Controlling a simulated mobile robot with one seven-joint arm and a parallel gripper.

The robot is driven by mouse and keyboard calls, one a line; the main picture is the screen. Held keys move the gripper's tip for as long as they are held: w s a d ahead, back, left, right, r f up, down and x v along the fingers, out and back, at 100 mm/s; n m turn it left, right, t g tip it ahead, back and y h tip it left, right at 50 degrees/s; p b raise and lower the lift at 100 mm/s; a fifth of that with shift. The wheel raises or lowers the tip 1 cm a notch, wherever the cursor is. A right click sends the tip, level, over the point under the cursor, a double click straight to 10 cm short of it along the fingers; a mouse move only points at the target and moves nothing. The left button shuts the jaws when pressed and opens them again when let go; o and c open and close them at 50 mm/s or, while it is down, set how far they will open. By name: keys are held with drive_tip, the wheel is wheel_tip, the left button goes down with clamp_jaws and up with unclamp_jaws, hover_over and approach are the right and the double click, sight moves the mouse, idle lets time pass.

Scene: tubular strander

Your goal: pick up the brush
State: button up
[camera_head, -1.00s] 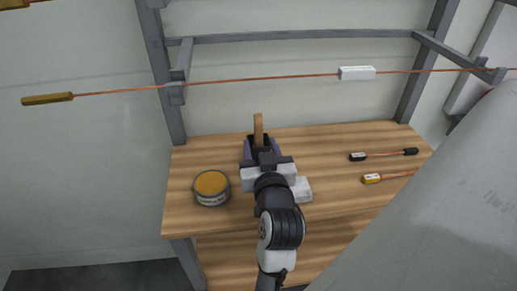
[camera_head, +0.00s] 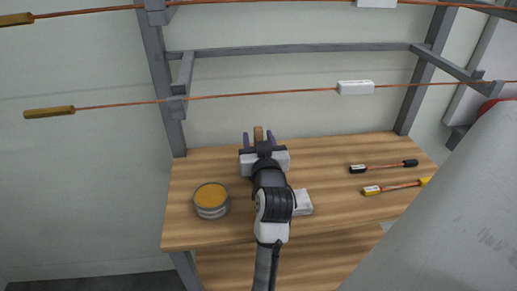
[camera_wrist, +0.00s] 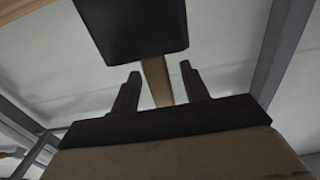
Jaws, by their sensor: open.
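The brush (camera_head: 258,133) shows as an upright tan handle at the back of the wooden table, mostly hidden behind my gripper in the head view. In the wrist view the tan brush handle (camera_wrist: 156,84) shows between the two purple fingers and meets a wide black block, which looks like the brush's head. My gripper (camera_head: 260,140) is open, with one finger on each side of the handle. It also shows in the wrist view (camera_wrist: 160,74), with gaps between handle and fingers. How far the handle sits between the fingers is hard to tell.
A tin (camera_head: 211,200) with an orange-yellow top stands left of my arm. A pale block (camera_head: 302,203) lies right of it. Black-ended (camera_head: 383,167) and yellow-ended (camera_head: 396,187) tools lie on the right. A copper-coloured wire (camera_head: 215,96) and a grey frame (camera_head: 300,47) are behind.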

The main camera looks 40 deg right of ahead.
clamp_jaws()
drive_tip(key=shift+r, duration=0.1)
drive_tip(key=shift+r, duration=4.95)
